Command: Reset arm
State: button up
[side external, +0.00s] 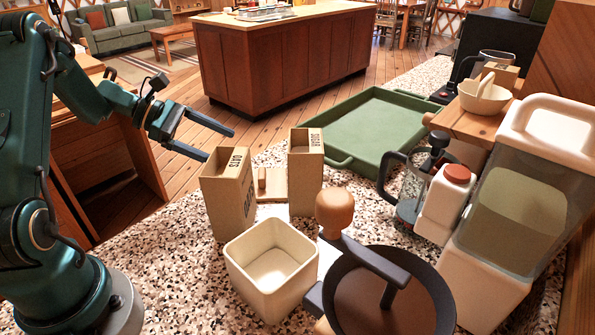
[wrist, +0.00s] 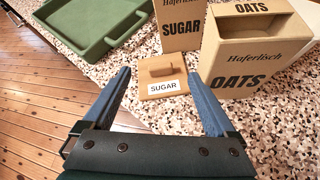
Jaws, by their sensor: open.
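My gripper (side external: 221,146) is open and empty, raised in the air to the left of the boxes. Its two fingers (wrist: 158,78) are spread apart in the wrist view, with nothing between them. The tan OATS box (side external: 228,192) stands upright on the speckled counter; its top has a recessed opening in the wrist view (wrist: 250,55). The tan SUGAR box (side external: 306,175) stands upright behind it, also in the wrist view (wrist: 180,25). A wooden lid labelled SUGAR (wrist: 165,78) with a raised handle lies flat on the counter; it shows between the boxes (side external: 271,184).
A cream square bin (side external: 271,268) stands in front of the boxes. A dark pan-like item (side external: 382,300) and a wooden knob (side external: 335,210) are beside it. A green tray (side external: 367,128) lies behind. A glass jug, red-capped bottle (side external: 447,203) and large dispenser (side external: 520,190) crowd the right.

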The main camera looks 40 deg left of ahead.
jog(key=d+r+m+g+y, duration=0.1)
jog(key=d+r+m+y, duration=0.2)
jog(key=d+r+m, duration=0.65)
jog(key=s+d+f+m+y, duration=0.1)
jog(key=s+d+m+y, duration=0.1)
jog(key=s+m, duration=0.5)
jog(key=s+d+f+m+g+y, duration=0.1)
jog(key=s+d+m+y, duration=0.2)
jog(key=s+m, duration=0.4)
jog(key=s, duration=0.3)
jog(key=shift+d+f+g, duration=0.2)
jog(key=shift+d+g, duration=0.05)
jog(key=shift+g, duration=0.05)
